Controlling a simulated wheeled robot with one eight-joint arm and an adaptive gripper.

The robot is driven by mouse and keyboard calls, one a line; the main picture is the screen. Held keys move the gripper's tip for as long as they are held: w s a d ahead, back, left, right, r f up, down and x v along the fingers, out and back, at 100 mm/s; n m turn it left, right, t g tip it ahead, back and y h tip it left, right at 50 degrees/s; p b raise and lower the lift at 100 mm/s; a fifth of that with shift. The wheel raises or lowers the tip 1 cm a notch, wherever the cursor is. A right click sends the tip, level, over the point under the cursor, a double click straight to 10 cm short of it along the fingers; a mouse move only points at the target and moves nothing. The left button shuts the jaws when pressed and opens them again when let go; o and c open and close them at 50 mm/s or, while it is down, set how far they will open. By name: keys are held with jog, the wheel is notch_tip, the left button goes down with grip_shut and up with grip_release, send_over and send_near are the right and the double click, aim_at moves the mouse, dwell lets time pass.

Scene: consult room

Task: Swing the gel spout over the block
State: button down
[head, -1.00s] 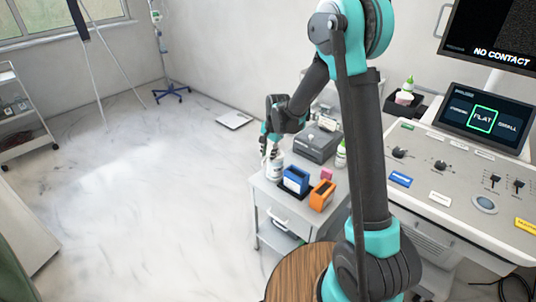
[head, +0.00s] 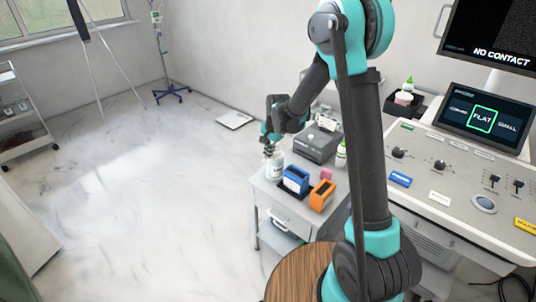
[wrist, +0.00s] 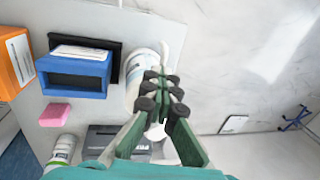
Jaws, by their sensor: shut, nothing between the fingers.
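The white gel bottle (head: 275,168) stands upright at the left edge of the grey cart top. In the wrist view its body (wrist: 139,72) is partly behind my fingers. A narrow white spout (wrist: 164,52) shows beyond my fingertips and points toward the top of that view, away from the pink block. The pink block (head: 326,174) lies on the cart to the right of the bottle; it also shows in the wrist view (wrist: 54,114). My gripper (head: 268,150) is shut and empty, right at the bottle's top; its fingers (wrist: 160,90) hide the pump head. Contact is unclear.
A blue box (head: 296,179) and an orange box (head: 322,194) stand close to the bottle and block. A grey device (head: 317,143) and a green-topped bottle (head: 341,155) are behind. The floor left of the cart is open.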

aim_at(279, 155)
jog(key=shift+d, duration=0.15)
jog(key=d+n, duration=0.1)
jog(key=n, duration=0.2)
jog(key=d+n+g, duration=0.1)
jog(key=d+n, duration=0.1)
jog(key=n, duration=0.1)
jog(key=d+n, duration=0.1)
jog(key=n, duration=0.2)
jog(key=shift+s+d+g, duration=0.15)
jog(key=shift+s+g, duration=0.15)
jog(key=shift+g, duration=0.1)
jog(key=shift+w+d+f+n+g, duration=0.1)
jog(key=shift+w+d+n+g, duration=0.3)
jog(key=shift+n, duration=1.05)
jog(key=shift+w+d+r+n+g, duration=0.1)
jog(key=shift+w+d+n, duration=0.4)
jog(key=shift+n, duration=1)
jog(key=shift+w+d+f+n+g, duration=0.1)
jog(key=shift+w+d+n+g, duration=0.15)
jog(key=shift+d+n, duration=0.85)
jog(key=shift+a+n, duration=0.4)
jog(key=shift+n, duration=0.05)
jog(key=c, duration=1.7)
grip_release()
jog(key=shift+w+h, duration=0.1)
jog(key=shift+h, duration=0.2)
